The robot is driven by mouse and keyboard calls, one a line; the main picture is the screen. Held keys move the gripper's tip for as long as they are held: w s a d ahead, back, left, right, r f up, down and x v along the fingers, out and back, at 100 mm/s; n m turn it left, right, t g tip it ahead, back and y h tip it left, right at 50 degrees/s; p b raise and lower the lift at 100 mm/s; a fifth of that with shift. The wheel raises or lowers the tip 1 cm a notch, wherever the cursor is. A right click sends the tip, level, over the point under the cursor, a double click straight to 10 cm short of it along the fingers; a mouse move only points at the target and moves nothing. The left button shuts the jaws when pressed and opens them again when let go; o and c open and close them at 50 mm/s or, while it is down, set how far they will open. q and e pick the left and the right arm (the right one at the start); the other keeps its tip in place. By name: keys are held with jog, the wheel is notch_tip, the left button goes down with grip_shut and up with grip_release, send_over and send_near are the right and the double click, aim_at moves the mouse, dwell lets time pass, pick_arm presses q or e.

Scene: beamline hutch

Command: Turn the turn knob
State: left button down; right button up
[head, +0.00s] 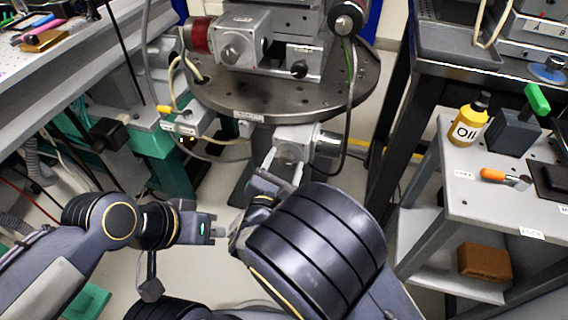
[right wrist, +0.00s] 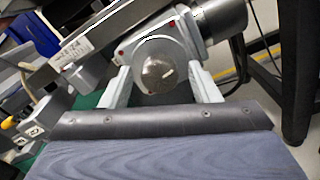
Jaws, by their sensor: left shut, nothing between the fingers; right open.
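The turn knob (right wrist: 158,70) is a round, dark metallic disc with a pale slanted mark on its face. It sits on a grey housing (right wrist: 177,30) below the round metal table, and shows small in the head view (head: 289,153). My right gripper (head: 283,165) is open, its two pale fingers pointing at the knob. In the right wrist view the fingers (right wrist: 160,84) stand one on each side of the knob, apart from it; how deep they reach is hard to tell. My left gripper (head: 219,231) is shut and empty, low and left of the right arm.
The round metal table (head: 225,95) with instruments overhangs the knob. A grey cable (head: 351,130) hangs to its right. A trolley (head: 453,190) with a yellow oil bottle (head: 468,122) stands at right. A green-legged bench (head: 160,150) is at left.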

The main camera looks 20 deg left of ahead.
jog(key=s+p, duration=0.2)
jog(key=s, duration=0.6)
jog(key=shift+a, duration=0.15)
dwell(0.4)
